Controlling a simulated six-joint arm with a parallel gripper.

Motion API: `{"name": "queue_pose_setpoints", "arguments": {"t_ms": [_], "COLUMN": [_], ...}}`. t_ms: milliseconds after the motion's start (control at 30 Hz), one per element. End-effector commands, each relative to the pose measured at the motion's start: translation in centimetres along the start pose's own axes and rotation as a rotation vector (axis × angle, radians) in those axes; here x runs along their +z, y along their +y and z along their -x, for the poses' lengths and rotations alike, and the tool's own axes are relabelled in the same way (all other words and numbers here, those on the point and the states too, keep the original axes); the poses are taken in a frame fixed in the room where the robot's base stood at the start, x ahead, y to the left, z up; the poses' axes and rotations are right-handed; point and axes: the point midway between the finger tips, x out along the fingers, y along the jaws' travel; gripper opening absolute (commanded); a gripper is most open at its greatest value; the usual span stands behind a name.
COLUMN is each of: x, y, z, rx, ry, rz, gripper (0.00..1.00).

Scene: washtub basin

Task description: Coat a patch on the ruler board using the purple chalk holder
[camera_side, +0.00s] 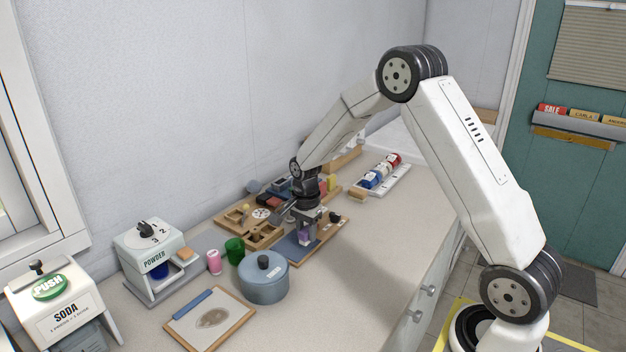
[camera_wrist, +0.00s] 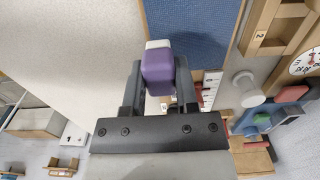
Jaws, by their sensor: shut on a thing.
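My gripper (camera_side: 308,222) is shut on the purple chalk holder (camera_wrist: 158,68), which shows upright between the fingers with a pale tip in the wrist view. In the side view the chalk holder (camera_side: 303,236) hangs below the gripper, over the blue-faced, wood-edged board (camera_side: 292,249) that looks like the ruler board. The board's blue face also shows in the wrist view (camera_wrist: 196,28), beyond and right of the holder. I cannot tell whether the chalk tip touches the board. The gripper hides part of the board, and I make out no coated patch.
A blue-grey lidded pot (camera_side: 264,283), a green cup (camera_side: 235,251) and a pink cup (camera_side: 214,262) stand left of the board. Wooden trays (camera_side: 264,235) with small parts crowd behind it. A white rack (camera_side: 383,181) holds coloured rolls. The counter front right is clear.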

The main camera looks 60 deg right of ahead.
Motion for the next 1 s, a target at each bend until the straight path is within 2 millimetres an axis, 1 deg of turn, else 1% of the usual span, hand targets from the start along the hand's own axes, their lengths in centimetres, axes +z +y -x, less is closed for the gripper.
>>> {"name": "queue_pose_setpoints", "arguments": {"t_ms": [167,200,233,733,1000], "x": [0.0,0.0,0.0,0.0,0.0], "y": [0.0,0.0,-0.2,-4.9,-6.4], "z": [-1.8,-2.4,-2.6,-2.6,-2.6], "rx": [0.002,0.003,0.001,-0.001,0.0], "ry": [0.0,-0.001,0.0,0.0,0.0], "rz": [0.0,0.0,0.0,0.0,0.001], "gripper": [0.0,0.0,0.0,0.0,0.0]}}
